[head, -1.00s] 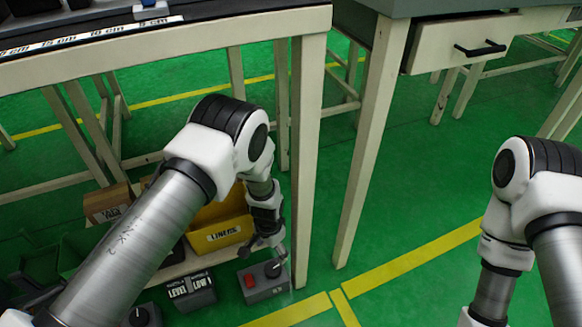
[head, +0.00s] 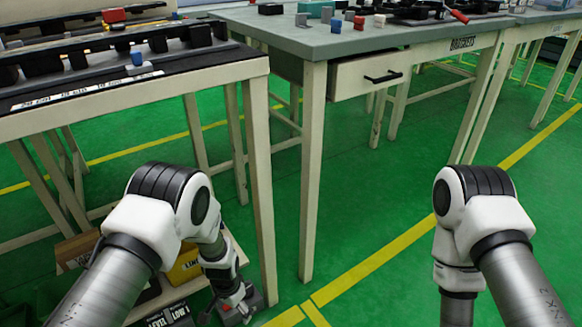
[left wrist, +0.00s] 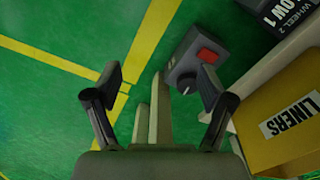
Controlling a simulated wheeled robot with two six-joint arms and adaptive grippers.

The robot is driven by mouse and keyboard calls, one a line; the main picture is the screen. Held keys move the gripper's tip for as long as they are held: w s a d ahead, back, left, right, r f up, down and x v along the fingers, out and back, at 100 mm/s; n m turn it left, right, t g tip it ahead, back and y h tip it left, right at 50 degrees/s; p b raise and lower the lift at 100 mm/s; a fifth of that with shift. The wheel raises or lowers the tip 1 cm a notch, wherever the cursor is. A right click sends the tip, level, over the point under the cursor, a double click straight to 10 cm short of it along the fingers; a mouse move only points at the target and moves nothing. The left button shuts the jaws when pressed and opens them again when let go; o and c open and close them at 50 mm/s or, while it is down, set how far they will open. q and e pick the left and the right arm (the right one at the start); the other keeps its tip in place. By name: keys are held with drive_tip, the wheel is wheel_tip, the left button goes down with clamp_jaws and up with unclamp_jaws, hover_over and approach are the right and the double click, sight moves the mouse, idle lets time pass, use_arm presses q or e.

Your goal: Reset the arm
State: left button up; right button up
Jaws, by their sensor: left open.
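My left arm reaches down from the left in the head view. Its gripper (head: 236,308) hangs low by the bench's lower shelf, close to a grey control box (head: 252,298). In the left wrist view the left gripper (left wrist: 157,77) has its two fingers wide apart with nothing held between them. The grey box with a red button and a dark knob (left wrist: 190,70) lies beyond the right finger, partly covered by it. My right arm (head: 462,225) points down at the right, and its gripper is below the picture's edge.
A yellow LINERS bin (left wrist: 285,125) stands beside the left gripper. A bench leg (head: 262,190) rises just right of it. A grey table (head: 330,40) with a drawer (head: 368,76) stands ahead, carrying small parts. Green floor (head: 385,190) is open between the arms.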

use_arm(q)
drive_tip(key=s+a+r+n+p, duration=0.2)
drive_tip(key=s+a+r+p, duration=0.1)
drive_tip(key=s+r+p, duration=0.6)
drive_tip(key=s+a+r+n+p, duration=0.2)
drive_tip(key=s+r+p, duration=0.7)
drive_tip(key=r+p, duration=0.5)
drive_tip(key=s+a+r+n+p, duration=0.2)
drive_tip(key=s+a+r+p, duration=0.2)
drive_tip(key=s+r+p, duration=0.5)
wheel_tip(320, 180, up, 8)
drive_tip(key=p, duration=0.3)
drive_tip(key=shift+a, duration=0.3)
drive_tip(key=shift+s+f+p, duration=0.1)
drive_tip(key=shift+s+p, duration=0.05)
drive_tip(key=shift+p, duration=0.15)
